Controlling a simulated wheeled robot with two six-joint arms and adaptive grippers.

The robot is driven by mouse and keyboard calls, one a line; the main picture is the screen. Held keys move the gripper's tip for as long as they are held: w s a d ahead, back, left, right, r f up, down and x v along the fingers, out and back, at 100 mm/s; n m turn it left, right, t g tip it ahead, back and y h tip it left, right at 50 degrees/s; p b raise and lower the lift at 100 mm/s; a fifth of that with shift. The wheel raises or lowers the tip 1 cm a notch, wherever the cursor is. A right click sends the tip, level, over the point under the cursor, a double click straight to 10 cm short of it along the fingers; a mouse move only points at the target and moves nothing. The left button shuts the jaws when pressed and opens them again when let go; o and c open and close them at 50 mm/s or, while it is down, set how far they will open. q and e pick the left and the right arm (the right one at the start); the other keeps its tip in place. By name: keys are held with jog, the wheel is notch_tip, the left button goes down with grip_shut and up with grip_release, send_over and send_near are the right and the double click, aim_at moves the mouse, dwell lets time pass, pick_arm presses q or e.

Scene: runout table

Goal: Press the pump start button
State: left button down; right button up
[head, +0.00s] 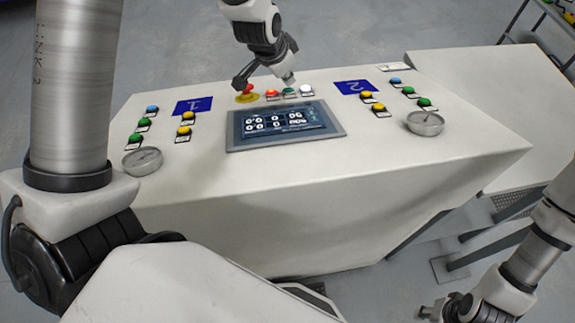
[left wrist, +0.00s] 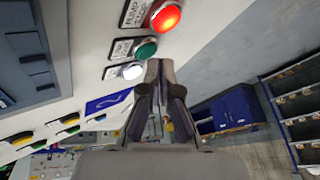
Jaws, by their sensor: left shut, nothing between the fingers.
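A row of buttons lies behind the screen on the white console. It holds a lit red button (head: 271,94), a green button (head: 289,92) and a lit white button (head: 306,90). In the left wrist view the red button (left wrist: 166,18) has a label partly reading "PUMP"; the labels by the green button (left wrist: 147,49) and white button (left wrist: 132,72) are too small to read. My left gripper (head: 289,80) is shut and empty, its tips (left wrist: 160,66) close to the green button; contact cannot be told. My right gripper (head: 440,311) is low at the bottom right, away from the console.
A red mushroom button (head: 247,89) on a yellow base stands left of the row. The screen (head: 285,125) lies in front. The console's front top (head: 330,163) is clear.

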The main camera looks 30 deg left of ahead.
pick_arm(q)
jog(key=shift+s+d+f+b, duration=0.15)
jog(key=shift+f+b, duration=0.25)
jog(key=shift+b, duration=0.25)
dwell(0.4)
jog(key=p, duration=0.1)
jog(key=r+p, duration=0.2)
jog(key=shift+w+a+p, duration=0.25)
jog(key=shift+w+p, duration=0.05)
jog(key=shift+f, duration=0.15)
notch_tip(320, 180, up, 6)
jog(key=w+a+p, duration=0.1)
jog(key=w+p, duration=0.1)
jog(key=p, duration=0.6)
jog(key=shift+a+f+p, duration=0.25)
jog(key=shift+a+p, duration=0.05)
jog(key=shift+p, duration=0.05)
dwell(0.8)
